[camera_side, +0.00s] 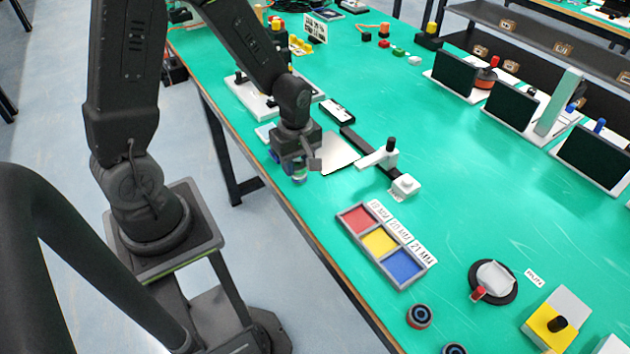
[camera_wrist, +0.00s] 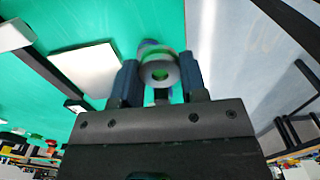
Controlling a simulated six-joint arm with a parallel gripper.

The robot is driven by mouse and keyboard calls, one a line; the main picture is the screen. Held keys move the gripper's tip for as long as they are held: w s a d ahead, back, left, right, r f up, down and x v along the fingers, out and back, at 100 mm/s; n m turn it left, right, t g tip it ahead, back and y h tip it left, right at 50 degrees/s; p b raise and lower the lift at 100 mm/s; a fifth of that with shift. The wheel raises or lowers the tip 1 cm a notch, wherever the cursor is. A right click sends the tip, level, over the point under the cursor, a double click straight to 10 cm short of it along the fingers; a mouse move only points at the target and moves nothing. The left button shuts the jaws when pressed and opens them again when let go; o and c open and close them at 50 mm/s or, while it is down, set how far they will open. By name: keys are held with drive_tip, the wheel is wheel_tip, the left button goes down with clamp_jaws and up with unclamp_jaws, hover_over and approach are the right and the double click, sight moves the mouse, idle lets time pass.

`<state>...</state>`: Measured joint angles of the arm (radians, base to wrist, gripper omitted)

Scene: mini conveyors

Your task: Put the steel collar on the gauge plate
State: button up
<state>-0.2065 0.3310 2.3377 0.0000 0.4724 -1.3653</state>
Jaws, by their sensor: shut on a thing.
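My gripper (camera_side: 297,172) points down near the left edge of the green table. In the wrist view its two blue fingers (camera_wrist: 160,76) are shut on a grey ring, the steel collar (camera_wrist: 145,70), with its open hole facing the camera. The collar is mostly hidden by the fingers in the side view. A pale flat plate (camera_side: 339,153), which looks like the gauge plate, lies bare to the right of my gripper. It also shows in the wrist view (camera_wrist: 88,68), left of the fingers. The collar is apart from the plate.
A black-and-white sliding gauge (camera_side: 379,160) lies just right of the plate. A grey tray (camera_side: 366,246) with red, yellow and blue compartments is nearer the camera. Dark rings (camera_side: 420,316) stand at the front. The table's left edge is close to my gripper.

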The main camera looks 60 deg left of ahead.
drive_tip(key=s+a+r, duration=0.2)
drive_tip(key=a+r, duration=0.2)
drive_tip(key=a, duration=0.2)
drive_tip(key=w+a, duration=0.8)
drive_tip(key=a, duration=0.2)
hover_over(328, 150)
wheel_tip(328, 150, down, 6)
drive_tip(key=shift+d+r, duration=0.1)
drive_tip(key=shift+f, duration=2.1)
drive_tip(key=shift+f, duration=0.15)
drive_tip(key=o, duration=0.9)
drive_tip(key=shift+o, duration=0.2)
